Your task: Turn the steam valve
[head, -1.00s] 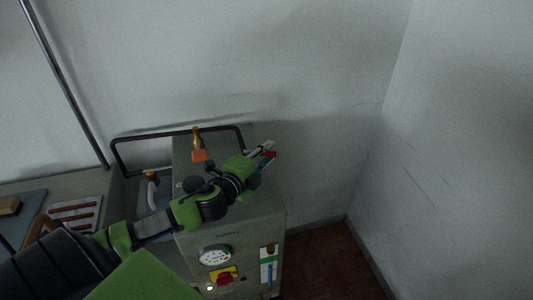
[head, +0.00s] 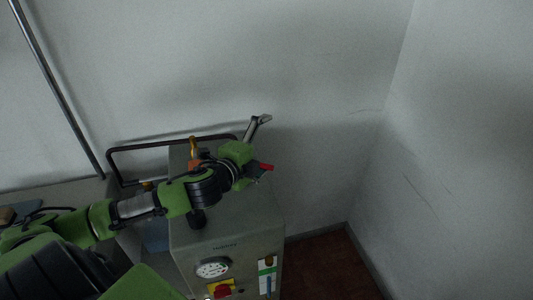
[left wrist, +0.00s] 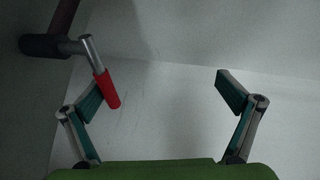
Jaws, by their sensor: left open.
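The steam valve has a grey metal stem with a red lever grip (left wrist: 107,88) in the left wrist view, on a dark pipe at upper left. The red grip (head: 266,167) also shows in the head view, beside the far right edge of the grey boiler cabinet (head: 240,215). My left gripper (head: 264,145) is open and empty near the grip. In the left wrist view its fingers (left wrist: 160,98) are spread wide. The red grip appears just inside the left finger; I cannot tell their depth gap. My arm hides part of the cabinet top. My right gripper is not in view.
The cabinet front carries a gauge (head: 212,268) and a red knob on yellow (head: 222,291). A brass fitting (head: 193,146) stands on its top, with a dark rail (head: 165,145) behind. A wall is close behind; the floor (head: 325,262) right of the cabinet is clear.

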